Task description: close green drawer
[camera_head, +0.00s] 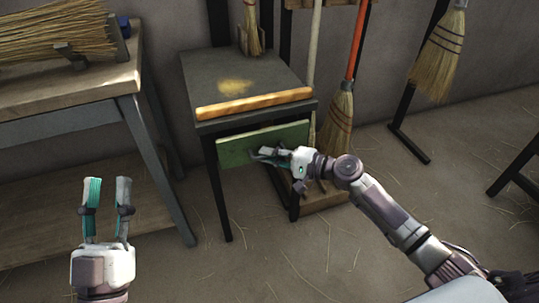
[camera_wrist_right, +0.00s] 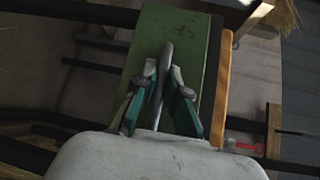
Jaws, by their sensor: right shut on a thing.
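The green drawer (camera_head: 236,148) is set under the top of a small dark table. Its green front also shows in the right wrist view (camera_wrist_right: 190,38), with a grey bar handle (camera_wrist_right: 165,62) on it. My right gripper (camera_head: 264,154) is at the drawer front, and in the right wrist view its fingers (camera_wrist_right: 164,88) are shut on the handle. Whether the drawer stands out from the frame is hard to tell. My left gripper (camera_head: 106,192) is open and empty, in front of the workbench at the left, away from the drawer.
The small dark table (camera_head: 205,70) has a wooden front edge (camera_head: 253,104). A workbench (camera_head: 70,95) with straw stands at the left. Several brooms, one with a red handle (camera_head: 358,40), stand or hang behind and right. The floor in front is clear apart from loose straw.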

